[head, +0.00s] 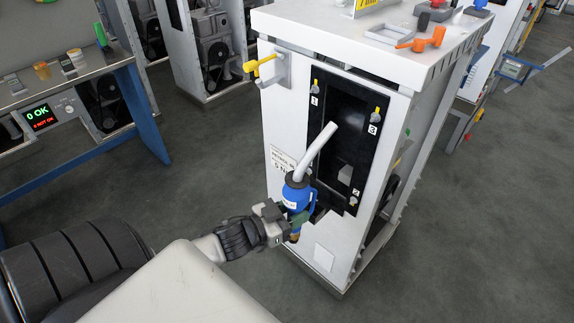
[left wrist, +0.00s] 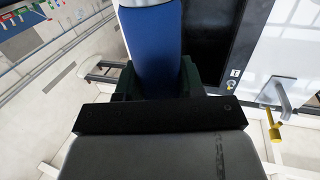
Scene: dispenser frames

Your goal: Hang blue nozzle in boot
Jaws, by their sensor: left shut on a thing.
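In the left wrist view the nozzle (left wrist: 152,45) is a blue body between the fingers. The black front panel (head: 322,88) with its recess is just behind and right of the nozzle. My right gripper is out of view.
A yellow-handled valve (head: 262,65) juts from the frame's upper left; it also shows in the left wrist view (left wrist: 271,122). An orange part (head: 424,40) lies on the frame's top. A workbench (head: 70,85) stands at left. The floor between is clear.

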